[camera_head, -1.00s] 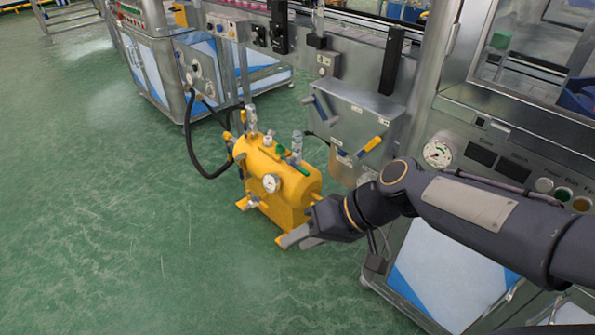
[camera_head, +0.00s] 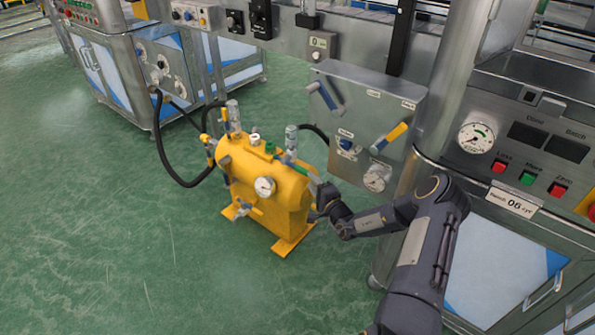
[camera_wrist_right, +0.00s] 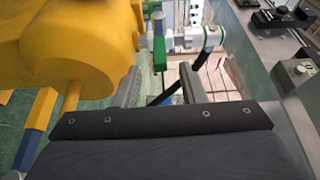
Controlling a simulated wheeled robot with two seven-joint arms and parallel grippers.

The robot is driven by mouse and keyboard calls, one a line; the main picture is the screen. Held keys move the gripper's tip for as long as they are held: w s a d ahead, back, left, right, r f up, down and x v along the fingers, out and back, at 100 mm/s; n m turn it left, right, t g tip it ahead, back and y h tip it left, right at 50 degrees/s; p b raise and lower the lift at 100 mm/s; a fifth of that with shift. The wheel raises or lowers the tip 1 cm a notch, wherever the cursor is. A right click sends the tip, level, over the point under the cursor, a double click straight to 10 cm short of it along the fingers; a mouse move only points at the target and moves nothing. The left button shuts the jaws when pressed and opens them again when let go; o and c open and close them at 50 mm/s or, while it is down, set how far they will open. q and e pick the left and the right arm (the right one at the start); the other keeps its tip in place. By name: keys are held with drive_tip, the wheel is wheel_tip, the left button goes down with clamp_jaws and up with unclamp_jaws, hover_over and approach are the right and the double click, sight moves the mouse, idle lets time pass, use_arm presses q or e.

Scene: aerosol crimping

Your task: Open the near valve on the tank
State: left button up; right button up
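The yellow tank (camera_head: 240,170) stands on the floor with a round gauge and several valve fittings on top. A fitting with a green lever (camera_head: 300,167) is at its right end, nearest my right gripper (camera_head: 322,192). In the right wrist view the tank (camera_wrist_right: 75,45) fills the upper left, and a green fitting (camera_wrist_right: 159,50) shows beyond my right fingers. These fingers (camera_wrist_right: 160,85) are apart, with nothing visibly held between them. Whether they touch the tank cannot be told. My left gripper is not in view.
A grey panel box (camera_head: 365,115) with blue and yellow handles stands close behind the tank. A machine console (camera_head: 515,160) with a gauge and buttons is at the right. A black hose (camera_head: 170,165) loops left of the tank. The green floor at left is clear.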

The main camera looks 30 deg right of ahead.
sight(303, 173)
drive_tip(key=w+b, duration=0.2)
drive_tip(key=w, duration=0.4)
drive_tip(key=shift+w+f, duration=0.1)
drive_tip(key=shift+w, duration=0.3)
drive_tip(key=shift+w+b, duration=0.3)
drive_tip(key=shift+w, duration=0.05)
clamp_jaws()
